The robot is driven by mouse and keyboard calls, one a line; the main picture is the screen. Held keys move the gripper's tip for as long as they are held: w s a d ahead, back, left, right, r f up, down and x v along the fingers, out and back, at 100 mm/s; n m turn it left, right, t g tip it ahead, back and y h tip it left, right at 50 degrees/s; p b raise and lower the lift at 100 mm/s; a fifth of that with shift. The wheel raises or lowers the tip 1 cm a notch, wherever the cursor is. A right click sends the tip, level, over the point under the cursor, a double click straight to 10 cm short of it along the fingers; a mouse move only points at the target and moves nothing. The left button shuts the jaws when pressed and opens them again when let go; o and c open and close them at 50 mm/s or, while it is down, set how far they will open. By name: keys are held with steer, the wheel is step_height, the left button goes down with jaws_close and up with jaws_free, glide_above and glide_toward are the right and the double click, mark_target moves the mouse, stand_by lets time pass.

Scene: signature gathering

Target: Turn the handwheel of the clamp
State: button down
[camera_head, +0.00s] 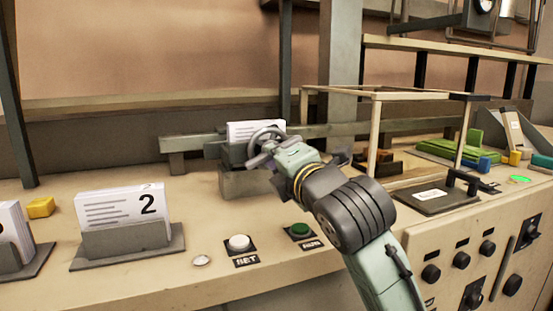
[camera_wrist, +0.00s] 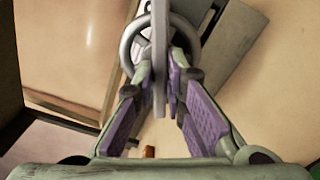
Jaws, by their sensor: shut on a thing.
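The clamp (camera_head: 238,182) stands at the back middle of the bench, with a white printed card stack (camera_head: 252,129) upright in it. Its round grey handwheel (camera_head: 266,140) faces me on the clamp's front. My gripper (camera_head: 264,158) is at the handwheel, coming from the lower right. In the wrist view the handwheel ring (camera_wrist: 128,47) is at the top, and my gripper (camera_wrist: 170,85), with purple pads, is shut on part of it. A grey bar crosses in front of the wheel there. The exact contact of the fingertips is partly hidden.
A card holder marked 2 (camera_head: 130,243) stands at the left, with a yellow block (camera_head: 41,207) behind it. A white button (camera_head: 239,243) and a green button (camera_head: 300,231) sit near the front edge. A framed stand (camera_head: 378,135) is right of my arm.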

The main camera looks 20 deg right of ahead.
steer(key=m, duration=0.4)
steer(key=m+p, duration=0.1)
steer(key=m, duration=0.7)
steer(key=shift+r+m+p, duration=0.3)
steer(key=shift+m, duration=0.1)
stand_by(0.3)
steer(key=c, duration=1.6)
jaws_free()
steer(key=shift+c, duration=0.2)
steer(key=s, duration=1.2)
steer(key=shift+d, duration=0.25)
